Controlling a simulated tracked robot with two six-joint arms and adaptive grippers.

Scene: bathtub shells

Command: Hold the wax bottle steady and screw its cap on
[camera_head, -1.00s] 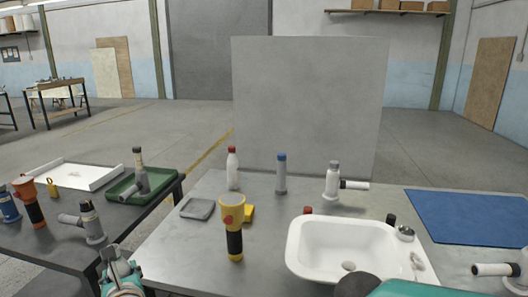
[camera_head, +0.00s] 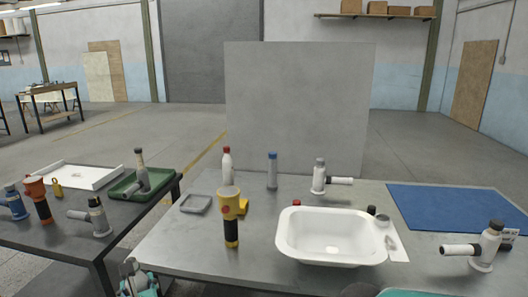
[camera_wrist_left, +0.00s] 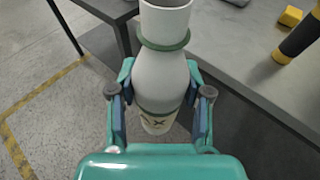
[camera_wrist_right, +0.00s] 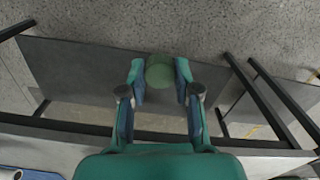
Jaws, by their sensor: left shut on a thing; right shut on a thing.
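The wax bottle (camera_wrist_left: 160,75) is pale grey-white with a green ring around its upper part and dark lettering low down. In the left wrist view my left gripper (camera_wrist_left: 160,95) is shut on its body, one finger on each side. In the head view the left gripper (camera_head: 133,278) is at the bottom left, beside the table's front edge; the bottle is hard to make out there. In the right wrist view my right gripper (camera_wrist_right: 160,85) is shut on a round, see-through green cap (camera_wrist_right: 159,72). The cap is apart from the bottle.
The grey table (camera_head: 180,245) holds a white basin (camera_head: 330,258), a yellow-and-black torch (camera_head: 230,215), a red-capped bottle (camera_head: 227,165), a blue-capped tube (camera_head: 272,170) and a blue mat (camera_head: 450,208). A side table on the left carries a green tray (camera_head: 125,190) and several fittings.

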